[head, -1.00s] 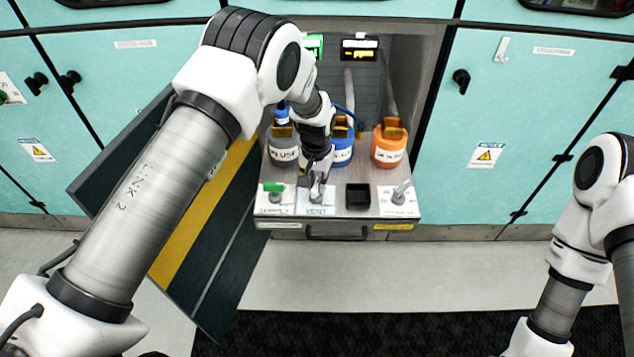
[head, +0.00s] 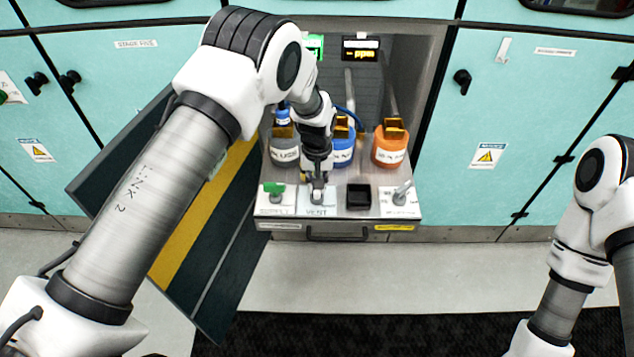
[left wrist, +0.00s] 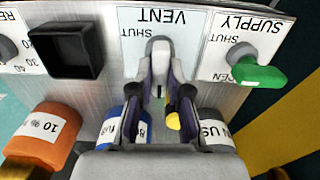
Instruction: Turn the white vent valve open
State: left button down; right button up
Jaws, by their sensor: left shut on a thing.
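The white vent valve (left wrist: 158,47) stands on the plate marked VENT (left wrist: 188,22), with a SHUT label beside it. My left gripper (head: 317,196) is over this plate in the head view. In the left wrist view my left gripper (left wrist: 160,85) has its two fingers on either side of the valve's handle, shut on it. The fingers hide much of the handle and the lower part of the plate, so its exact angle is hard to tell. My right arm shows at the right of the head view, but its gripper is out of frame.
The green supply valve (left wrist: 258,72) sits close beside the vent valve. A black square socket (head: 358,197) and a grey valve (head: 402,192) are on the other side. Blue, grey and orange bottles (head: 390,150) stand behind. An open cabinet door (head: 215,240) hangs at left.

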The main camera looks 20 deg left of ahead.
pick_arm(q)
jog(key=c, duration=1.1)
grip_release()
jog(key=shift+s+f, duration=0.15)
jog(key=shift+s, duration=0.1)
jog(key=shift+w, duration=0.1)
jog(key=shift+w+r, duration=0.1)
jog(key=shift+r, duration=0.25)
notch_tip(320, 180, up, 11)
jog(key=shift+r, duration=0.2)
